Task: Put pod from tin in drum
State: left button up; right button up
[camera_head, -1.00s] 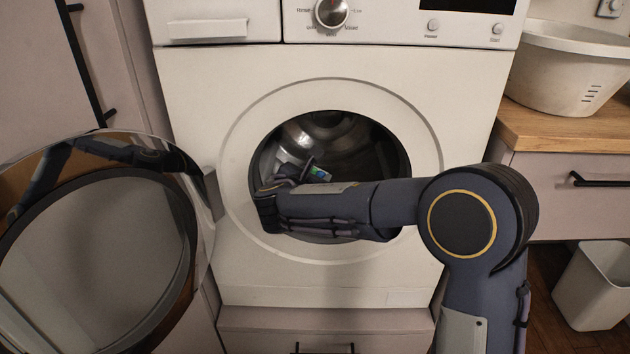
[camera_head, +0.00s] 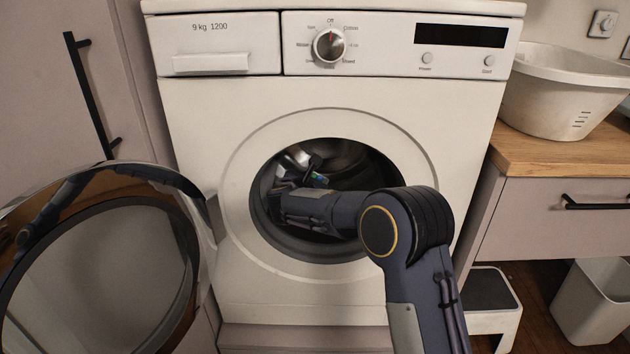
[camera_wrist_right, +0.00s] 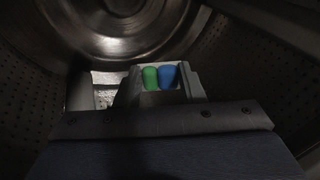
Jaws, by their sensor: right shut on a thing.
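The drum (camera_head: 365,170) is inside the white washing machine (camera_head: 440,130), seen through its round open mouth. My right arm reaches in, and my right gripper (camera_wrist_right: 160,78) is inside the drum. It is shut on the pod (camera_wrist_right: 160,77), which shows a green and a blue lobe between the fingers. Perforated metal drum wall surrounds it in the right wrist view. In the head view a small blue-green bit of the pod (camera_head: 319,180) shows just above my forearm; the fingers are mostly hidden there. My left gripper and the tin are not in view.
The round glass door (camera_head: 100,265) stands open at the left. A white basin (camera_head: 565,95) sits on the wooden counter (camera_head: 530,150) at the right. Below are a white step stool (camera_head: 495,290) and a white bin (camera_head: 595,300).

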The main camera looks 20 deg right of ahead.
jog(key=o, duration=0.8)
jog(key=shift+c, duration=0.2)
